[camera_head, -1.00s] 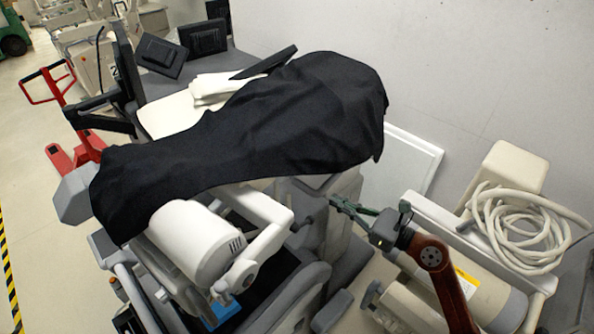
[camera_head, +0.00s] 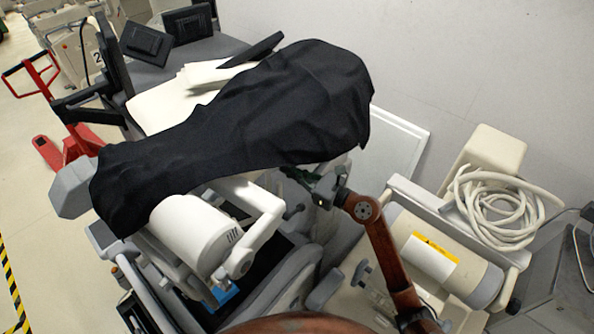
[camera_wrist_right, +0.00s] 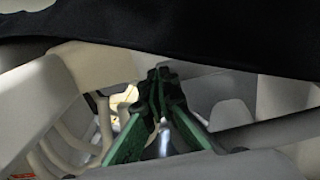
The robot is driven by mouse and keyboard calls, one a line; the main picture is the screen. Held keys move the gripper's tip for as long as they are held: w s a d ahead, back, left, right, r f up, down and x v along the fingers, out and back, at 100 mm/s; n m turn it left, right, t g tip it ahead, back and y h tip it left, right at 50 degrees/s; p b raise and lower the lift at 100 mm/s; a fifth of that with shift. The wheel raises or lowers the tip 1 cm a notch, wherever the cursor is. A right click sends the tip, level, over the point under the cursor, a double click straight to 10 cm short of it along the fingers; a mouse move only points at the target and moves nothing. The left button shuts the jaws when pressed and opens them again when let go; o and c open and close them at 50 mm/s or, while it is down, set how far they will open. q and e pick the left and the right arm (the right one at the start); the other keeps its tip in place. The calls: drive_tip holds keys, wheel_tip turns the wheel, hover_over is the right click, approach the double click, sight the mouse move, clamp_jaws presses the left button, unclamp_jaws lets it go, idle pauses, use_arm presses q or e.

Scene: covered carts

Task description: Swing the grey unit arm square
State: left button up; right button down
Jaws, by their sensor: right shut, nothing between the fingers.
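A black cloth (camera_head: 260,110) lies draped over the unit on the cart and hides most of its arm. A grey faceted end (camera_head: 74,186) sticks out from under the cloth at the left. A white cylinder head (camera_head: 192,230) with a jointed white arm (camera_head: 262,222) hangs below the cloth. My right gripper (camera_head: 296,176) is just under the cloth's lower right edge, beside pale machine parts; I cannot tell whether it touches them. In the right wrist view its green fingers (camera_wrist_right: 157,82) are together and empty, with the cloth (camera_wrist_right: 180,35) above. My left gripper is out of view.
A cream cart (camera_head: 408,184) with a coiled hose (camera_head: 498,212) stands at the right, close to my right arm. A wall closes off the back. A red pallet jack (camera_head: 76,142) stands at the left, with open floor in front of it.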

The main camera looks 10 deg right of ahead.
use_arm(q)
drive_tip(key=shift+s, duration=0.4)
